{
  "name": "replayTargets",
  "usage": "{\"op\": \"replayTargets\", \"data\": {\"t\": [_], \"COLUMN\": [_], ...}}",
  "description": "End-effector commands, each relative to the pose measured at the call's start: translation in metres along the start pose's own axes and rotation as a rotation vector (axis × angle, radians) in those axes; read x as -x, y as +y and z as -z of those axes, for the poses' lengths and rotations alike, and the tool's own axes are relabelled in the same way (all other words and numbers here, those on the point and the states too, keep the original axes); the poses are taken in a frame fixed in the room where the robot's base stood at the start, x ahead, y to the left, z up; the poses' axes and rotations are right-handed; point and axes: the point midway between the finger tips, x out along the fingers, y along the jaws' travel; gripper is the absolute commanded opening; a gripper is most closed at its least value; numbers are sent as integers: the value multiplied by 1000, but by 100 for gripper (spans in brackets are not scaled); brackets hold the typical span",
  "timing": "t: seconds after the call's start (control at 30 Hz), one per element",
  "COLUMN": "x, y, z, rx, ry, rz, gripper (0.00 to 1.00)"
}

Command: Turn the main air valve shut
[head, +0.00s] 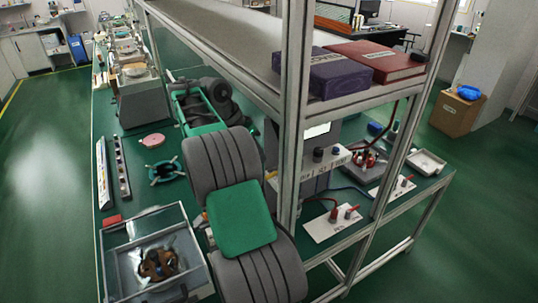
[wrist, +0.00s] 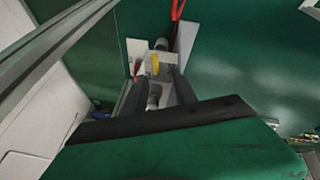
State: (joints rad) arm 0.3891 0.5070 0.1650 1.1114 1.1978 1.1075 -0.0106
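In the wrist view a small yellow piece (wrist: 154,64), which looks like a valve handle, sits on a pale block (wrist: 144,56) with dark round fittings. A grey cylindrical part (wrist: 154,96) shows below it. My gripper (wrist: 157,88) points at this group. Its two dark fingers stand apart, one on each side of the grey part, with the yellow piece just beyond the tips. I cannot tell whether either finger touches anything. In the head view my own arm fills the middle, and I make out neither the valve nor the fingertips.
A red bar or hose (wrist: 177,10) rises beyond the block. A metal rail (wrist: 62,38) crosses the upper left of the wrist view. In the head view a shelf frame (head: 295,110) stands right of my arm, holding a purple box (head: 325,75) and red binder (head: 375,62). A grey tray (head: 118,262) sits lower left.

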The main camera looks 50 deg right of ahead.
Motion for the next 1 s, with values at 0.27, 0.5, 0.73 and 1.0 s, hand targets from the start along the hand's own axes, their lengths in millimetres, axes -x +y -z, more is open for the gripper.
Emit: {"op": "replayTargets", "data": {"t": [0.27,0.5,0.73,1.0], "x": [-27,-74,-92,-92], "y": [7,9,9,10], "z": [15,13,14,14], "rx": [-146,-144,-141,-141], "ry": [-22,-22,-21,-21], "rz": [-56,-55,-51,-52], "gripper": [34,34,34,29]}}
